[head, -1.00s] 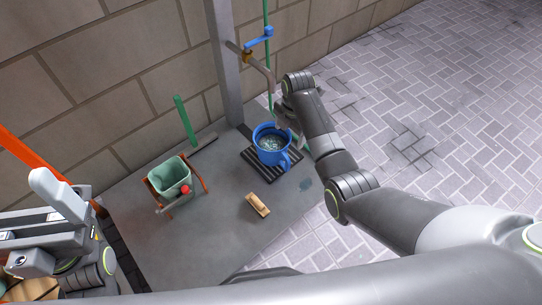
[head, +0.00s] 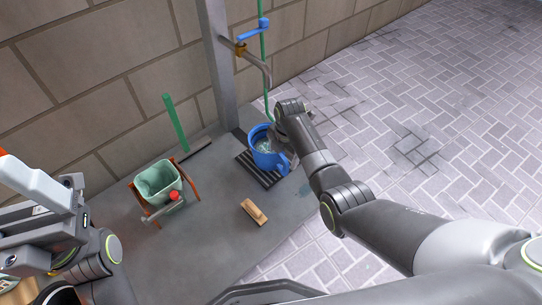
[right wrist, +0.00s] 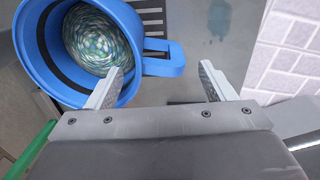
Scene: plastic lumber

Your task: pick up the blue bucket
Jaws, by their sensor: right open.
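The blue bucket (head: 256,157) stands on a dark slatted grate near the wall pipe. It also shows in the right wrist view (right wrist: 34,50), with rippled greenish contents inside. Its side handle (right wrist: 176,58) points toward my right gripper. My right gripper (right wrist: 161,70) is open, and the handle lies just ahead of the gap between its fingertips. In the head view my right gripper (head: 292,150) is at the bucket's right side, its fingers partly hidden by the arm. My left arm is at the lower left; its jaws do not show clearly.
A green-grey mop bucket (head: 157,182) with a red knob stands to the left. A wooden brush (head: 254,212) lies on the slab in front. A pipe with a blue-handled tap (head: 254,32) rises behind the blue bucket. Open paving lies to the right.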

